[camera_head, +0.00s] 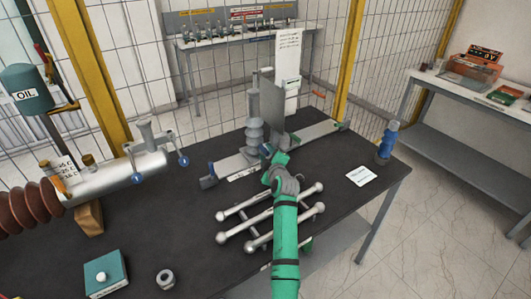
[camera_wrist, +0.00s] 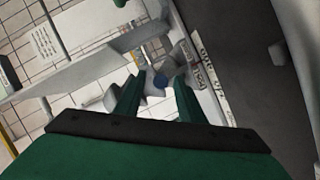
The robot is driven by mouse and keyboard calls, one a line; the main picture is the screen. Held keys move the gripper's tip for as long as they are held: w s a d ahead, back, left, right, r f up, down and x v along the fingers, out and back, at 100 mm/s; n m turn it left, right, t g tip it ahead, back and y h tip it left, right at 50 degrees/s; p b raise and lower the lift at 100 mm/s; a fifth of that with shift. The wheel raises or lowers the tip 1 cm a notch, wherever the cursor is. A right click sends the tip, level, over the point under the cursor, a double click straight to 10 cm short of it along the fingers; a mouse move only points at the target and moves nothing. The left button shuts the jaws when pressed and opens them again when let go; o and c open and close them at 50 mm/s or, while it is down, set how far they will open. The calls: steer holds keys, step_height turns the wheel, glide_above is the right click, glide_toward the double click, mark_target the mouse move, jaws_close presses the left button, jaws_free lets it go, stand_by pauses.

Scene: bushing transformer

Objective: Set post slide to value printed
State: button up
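A grey slide rail (camera_head: 312,132) lies across the dark table and carries a ribbed grey post (camera_head: 254,132) and an upright flat plate (camera_head: 273,103). My gripper (camera_head: 279,160) is at the front of the rail, near the post's base. In the wrist view, my gripper (camera_wrist: 157,82) has its two green fingers apart. A tall printed sheet (camera_head: 288,53) stands behind the rail.
A rack of metal bars with ball ends (camera_head: 262,215) lies under my forearm. A white card (camera_head: 360,176) and a blue bottle-like part (camera_head: 387,142) are at the right. A metal cylinder (camera_head: 115,178), a teal button box (camera_head: 105,273) and a ring (camera_head: 165,279) are at the left.

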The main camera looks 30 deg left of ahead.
steer(key=shift+w+a+f, duration=0.2)
steer(key=shift+w+a, duration=0.3)
